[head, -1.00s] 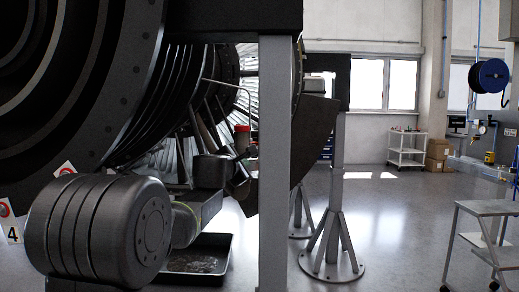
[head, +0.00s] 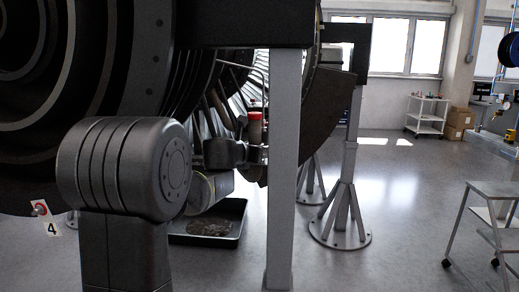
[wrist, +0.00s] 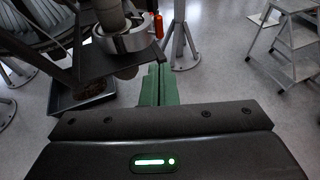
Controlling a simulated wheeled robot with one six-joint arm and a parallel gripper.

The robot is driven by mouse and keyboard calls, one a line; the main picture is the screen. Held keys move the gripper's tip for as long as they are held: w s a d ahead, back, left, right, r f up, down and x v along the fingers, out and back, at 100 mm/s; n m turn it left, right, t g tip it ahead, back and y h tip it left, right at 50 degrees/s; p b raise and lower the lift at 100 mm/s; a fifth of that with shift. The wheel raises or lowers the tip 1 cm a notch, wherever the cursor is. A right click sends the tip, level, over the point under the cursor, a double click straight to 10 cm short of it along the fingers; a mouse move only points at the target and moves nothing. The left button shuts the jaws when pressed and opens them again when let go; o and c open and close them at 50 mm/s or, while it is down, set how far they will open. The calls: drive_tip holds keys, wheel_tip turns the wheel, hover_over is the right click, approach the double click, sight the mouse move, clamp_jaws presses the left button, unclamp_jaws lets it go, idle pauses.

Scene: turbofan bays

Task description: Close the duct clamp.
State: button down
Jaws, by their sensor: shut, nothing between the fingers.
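In the wrist view, a silver metal band, which looks like the duct clamp (wrist: 128,42), sits around the foot of a tan upright duct (wrist: 111,14) at the upper left. I cannot tell whether the band stands open or closed. A dark flat bracket (wrist: 100,66) lies under it. My gripper (wrist: 160,72) has green fingers pressed together with nothing between them. Its tips point ahead, just right of the bracket's end, and look apart from the band. In the head view the clamp cannot be made out, and my fingers are not clear behind my arm and the post.
A grey stand post (head: 285,170) stands right of the engine (head: 120,60). A dark drip tray (head: 240,225) lies on the floor beneath it. A second stand (head: 345,190) and a grey step cart (head: 490,215) are to the right. Open floor lies between them.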

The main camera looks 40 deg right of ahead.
drive_tip(key=r+p+x, duration=0.1)
drive_tip(key=p+x, duration=0.2)
drive_tip(key=x, duration=0.9)
drive_tip(key=shift+w+d, duration=0.15)
drive_tip(key=shift+d, duration=0.1)
drive_tip(key=shift+d+p, duration=0.3)
drive_tip(key=shift+p, duration=0.05)
drive_tip(key=shift+w+d+r+p, duration=0.1)
drive_tip(key=shift+w+d+p, duration=0.1)
drive_tip(key=shift+d+p, duration=0.3)
drive_tip(key=shift+w+d+p, duration=0.2)
drive_tip(key=shift+d+p, duration=0.05)
drive_tip(key=shift+d, duration=0.45)
drive_tip(key=shift+w+d+p, duration=0.45)
drive_tip(key=shift+d+p, duration=0.15)
drive_tip(key=shift+d, duration=0.05)
drive_tip(key=shift+w+d+p, duration=0.45)
drive_tip(key=shift+d+p, duration=0.1)
drive_tip(key=shift+d, duration=0.1)
